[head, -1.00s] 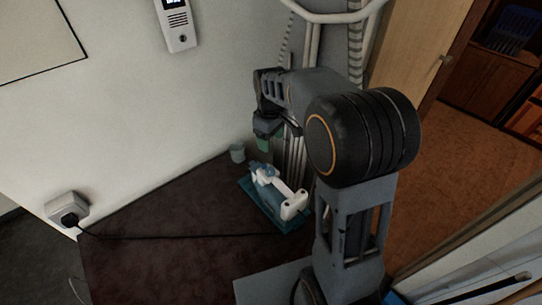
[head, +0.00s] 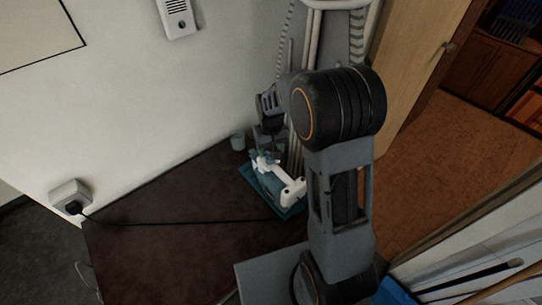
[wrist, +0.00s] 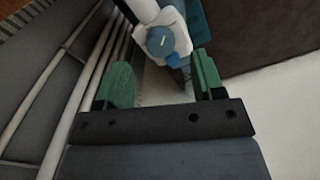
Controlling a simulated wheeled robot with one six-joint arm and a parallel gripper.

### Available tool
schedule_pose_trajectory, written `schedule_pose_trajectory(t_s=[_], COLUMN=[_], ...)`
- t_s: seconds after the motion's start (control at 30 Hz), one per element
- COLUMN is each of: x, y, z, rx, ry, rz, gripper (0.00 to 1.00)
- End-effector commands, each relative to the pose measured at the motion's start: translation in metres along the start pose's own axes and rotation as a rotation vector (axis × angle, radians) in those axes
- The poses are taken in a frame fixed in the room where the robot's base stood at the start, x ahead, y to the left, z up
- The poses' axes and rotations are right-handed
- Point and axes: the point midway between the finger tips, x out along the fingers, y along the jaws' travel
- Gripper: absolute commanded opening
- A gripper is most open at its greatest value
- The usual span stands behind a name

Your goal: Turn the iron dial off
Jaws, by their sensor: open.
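The iron (head: 291,190), white with teal-blue parts, lies on its teal base (head: 294,211) on the dark surface. In the wrist view, its round blue dial (wrist: 160,41) with a pale line mark shows on the white body (wrist: 179,20). My gripper (wrist: 163,78) is open, with green fingers apart and nothing held. The dial sits just beyond the fingertips, between them in the picture. I cannot tell whether anything touches. In the head view, my wrist is over the iron's far end and hides the fingertips and dial.
White pipes (head: 309,60) rise close behind the iron. A black cord (head: 180,222) runs from the wall socket (head: 70,196) across the dark table (head: 150,250), which is otherwise clear.

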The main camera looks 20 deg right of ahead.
Motion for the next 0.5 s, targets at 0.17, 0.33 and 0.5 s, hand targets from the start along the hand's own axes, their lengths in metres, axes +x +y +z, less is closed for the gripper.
schedule_pose_trajectory(t_s=[0.17,0.33,0.5], x=[0.026,0.04,0.045], y=[0.0,0.0,0.0], z=[0.001,0.0,0.0], rx=[-0.001,-0.001,-0.001], ry=[-0.004,-0.002,0.0], rz=[0.0,0.0,0.0], gripper=[0.62,0.62,0.62])
